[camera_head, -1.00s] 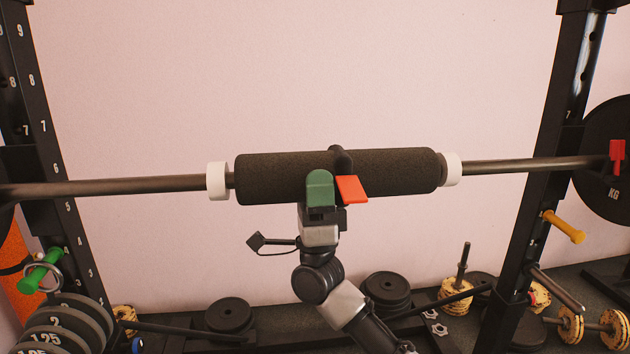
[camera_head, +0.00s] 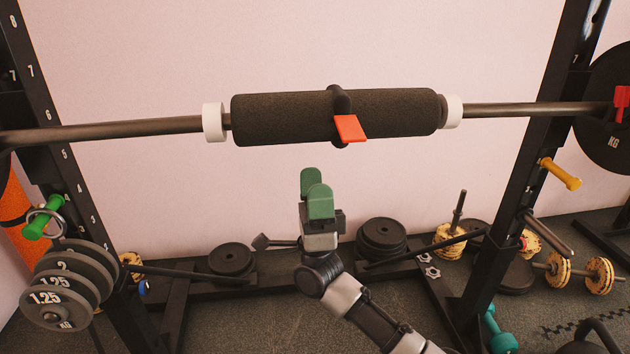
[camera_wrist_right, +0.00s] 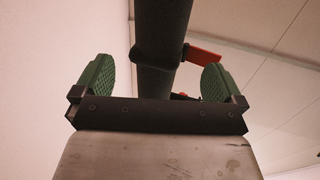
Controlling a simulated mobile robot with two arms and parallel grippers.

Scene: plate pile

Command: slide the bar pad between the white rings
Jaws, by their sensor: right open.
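The dark foam bar pad (camera_head: 280,118) is around the barbell, between the left white ring (camera_head: 213,122) and the right white ring (camera_head: 454,111). A black band with a red tab (camera_head: 350,128) sits at its middle. The pad's right end is close to the right ring; a short gap shows at the left ring. My right gripper (camera_head: 316,186) is open and empty below the pad, apart from it. In the right wrist view the pad (camera_wrist_right: 162,30) shows beyond the two green fingers (camera_wrist_right: 160,80), with nothing between them. My left gripper is not in view.
The barbell (camera_head: 120,131) spans two black rack uprights (camera_head: 515,150). Grey weight plates (camera_head: 65,290) hang at lower left. Black plates (camera_head: 382,238), yellow plates (camera_head: 451,239) and a teal dumbbell (camera_head: 497,332) are low down. The wall behind the bar is clear.

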